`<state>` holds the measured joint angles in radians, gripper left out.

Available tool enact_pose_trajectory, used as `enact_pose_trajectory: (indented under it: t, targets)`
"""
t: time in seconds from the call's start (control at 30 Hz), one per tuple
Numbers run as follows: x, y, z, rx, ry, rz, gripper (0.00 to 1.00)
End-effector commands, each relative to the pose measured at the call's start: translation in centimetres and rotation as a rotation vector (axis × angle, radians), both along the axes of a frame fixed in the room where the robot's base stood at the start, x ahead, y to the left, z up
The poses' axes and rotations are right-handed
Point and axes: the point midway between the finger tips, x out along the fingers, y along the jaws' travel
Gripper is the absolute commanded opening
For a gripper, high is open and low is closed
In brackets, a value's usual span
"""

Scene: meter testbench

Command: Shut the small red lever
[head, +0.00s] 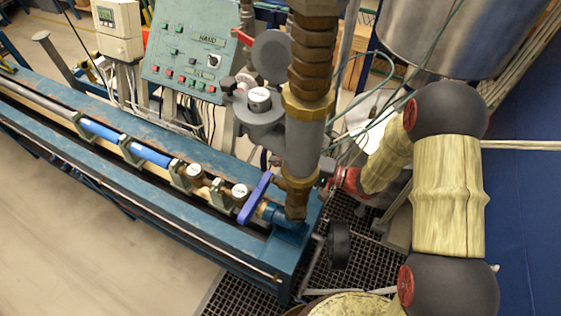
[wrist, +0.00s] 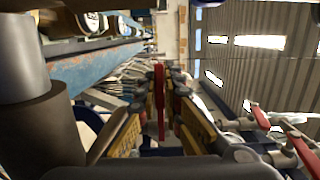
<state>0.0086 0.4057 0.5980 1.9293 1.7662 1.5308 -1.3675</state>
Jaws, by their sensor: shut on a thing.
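In the wrist view a small red lever (wrist: 160,102) stands upright in the middle, between the two fingers of my gripper (wrist: 160,125). The fingers are closed in on it from both sides, yellow and dark at their ends. The lever's pivot cannot be made out. In the head view my arm reaches in from the right toward the thick vertical pipe, and my gripper's fingers are hidden there. A red lever (head: 242,37) also shows beside the control panel in the head view; I cannot tell whether it is the same one.
The thick vertical pipe (head: 308,130) stands close to my arm. A blue lever (head: 255,198) sits at the end of the blue bench (head: 150,105). A green control panel (head: 190,55) stands behind. Two more red levers (wrist: 260,116) (wrist: 303,152) show at the right in the wrist view.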

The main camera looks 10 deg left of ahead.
Motion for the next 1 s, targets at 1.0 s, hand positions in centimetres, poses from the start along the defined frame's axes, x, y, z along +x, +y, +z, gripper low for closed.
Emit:
enact_pose_trajectory:
  t: [1.0]
  targets:
    - [-0.1, -1.3, 0.0, -0.001, 0.001, -0.003, 0.27]
